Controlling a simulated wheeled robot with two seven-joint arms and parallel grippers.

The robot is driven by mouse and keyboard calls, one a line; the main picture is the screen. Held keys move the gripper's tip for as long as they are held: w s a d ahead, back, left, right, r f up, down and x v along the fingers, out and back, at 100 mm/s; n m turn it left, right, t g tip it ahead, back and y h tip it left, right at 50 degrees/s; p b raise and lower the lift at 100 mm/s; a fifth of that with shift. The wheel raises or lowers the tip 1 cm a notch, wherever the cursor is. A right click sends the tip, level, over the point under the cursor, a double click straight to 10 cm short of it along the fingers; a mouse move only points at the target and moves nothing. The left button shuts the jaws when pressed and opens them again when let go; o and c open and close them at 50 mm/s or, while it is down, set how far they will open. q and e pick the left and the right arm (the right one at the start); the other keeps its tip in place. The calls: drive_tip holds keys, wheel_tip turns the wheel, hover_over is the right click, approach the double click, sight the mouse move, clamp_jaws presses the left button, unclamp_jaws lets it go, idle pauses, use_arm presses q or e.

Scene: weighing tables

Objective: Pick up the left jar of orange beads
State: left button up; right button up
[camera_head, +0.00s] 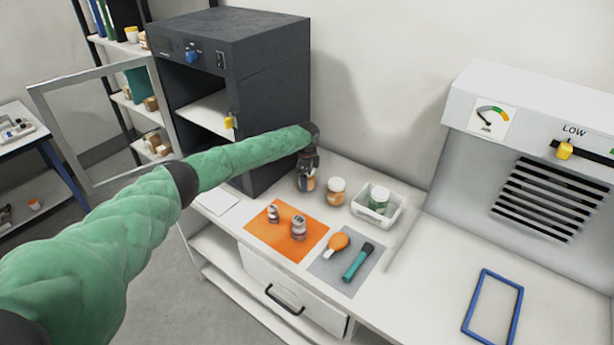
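The left jar of orange beads (307,185) stands on the white bench beside the dark cabinet. Its upper part is hidden by my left gripper (307,172), which points down over it from above. I cannot tell whether the fingers are closed on the jar or only around it. A second jar with orange contents and a pale lid (335,188) stands just to its right. My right gripper is not in view.
A white tray (361,211) holds a green-banded jar (379,198). An orange mat (270,238) bears two small grey bottle-shaped things; a grey mat (334,273) bears an orange-headed tool and a teal-handled one. The dark cabinet (265,75) is open. A blue frame (477,300) lies right.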

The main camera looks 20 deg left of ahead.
use_arm(q)
drive_tip(key=shift+f, duration=0.2)
drive_tip(key=c, duration=1.2)
drive_tip(key=shift+r, duration=0.15)
